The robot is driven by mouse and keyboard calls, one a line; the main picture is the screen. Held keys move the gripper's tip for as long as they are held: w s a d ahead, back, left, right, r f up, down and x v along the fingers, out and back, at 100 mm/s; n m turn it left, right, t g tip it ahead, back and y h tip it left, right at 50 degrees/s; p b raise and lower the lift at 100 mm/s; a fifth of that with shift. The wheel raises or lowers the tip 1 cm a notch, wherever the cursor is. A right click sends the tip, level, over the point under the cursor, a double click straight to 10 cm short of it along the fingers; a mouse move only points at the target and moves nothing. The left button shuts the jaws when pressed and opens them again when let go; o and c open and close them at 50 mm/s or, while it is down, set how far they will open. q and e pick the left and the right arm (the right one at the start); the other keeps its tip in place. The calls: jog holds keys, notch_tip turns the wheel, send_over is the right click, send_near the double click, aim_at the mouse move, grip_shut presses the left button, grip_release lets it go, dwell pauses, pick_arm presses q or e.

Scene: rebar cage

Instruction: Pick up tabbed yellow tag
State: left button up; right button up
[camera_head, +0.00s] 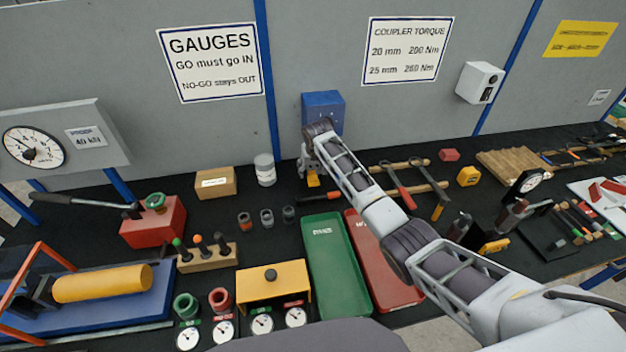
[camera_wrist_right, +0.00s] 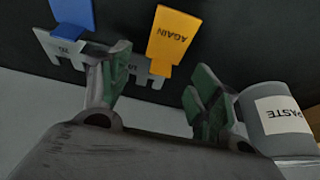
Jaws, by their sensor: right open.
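The yellow tag (camera_wrist_right: 173,35), lettered "AGAIN" and upside down in the right wrist view, has a narrower tab at one end. That end meets a notched grey metal piece, partly hidden by a finger. In the head view the yellow tag (camera_head: 313,181) shows small just below my right gripper (camera_head: 311,163). My right gripper (camera_wrist_right: 158,68) is open, with its green-padded fingers apart. The tag's tab end appears between the fingertips in the picture; I cannot tell whether they touch it. My left gripper is not in view.
A blue tag (camera_wrist_right: 72,14) on another notched metal piece (camera_wrist_right: 60,47) is beside the left finger. A paste jar (camera_wrist_right: 278,118) is close to the right finger. In the head view a blue box (camera_head: 323,108) is behind the gripper, and green (camera_head: 337,260) and red trays (camera_head: 385,275) lie in front.

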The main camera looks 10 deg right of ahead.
jog(key=shift+w+f, duration=0.2)
jog(key=shift+f, duration=0.3)
jog(key=c, duration=0.8)
